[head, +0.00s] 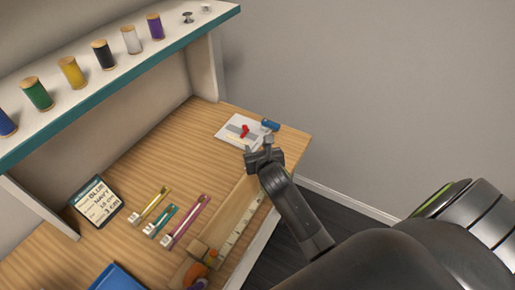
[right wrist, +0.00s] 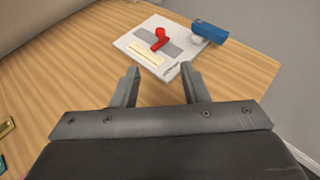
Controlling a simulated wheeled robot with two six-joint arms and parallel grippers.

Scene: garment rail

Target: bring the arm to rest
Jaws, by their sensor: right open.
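My right gripper (head: 266,146) is open above the right end of the wooden desk (head: 150,150). Its two fingers (right wrist: 161,85) also show in the right wrist view, apart with nothing between them. Just beyond the fingertips lies a white card (right wrist: 130,42) with a grey patch, a red item (right wrist: 160,40) and a pale strip (right wrist: 146,54) on it. A blue item (right wrist: 209,31) with a whitish part lies at the card's right edge. My left gripper is not in view.
A shelf (head: 110,85) with several thread spools stands at the left. A dark label sign (head: 96,201), several slim packets (head: 184,220) and a long wooden tray (head: 222,215) are on the desk. Grey wall and dark floor lie to the right.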

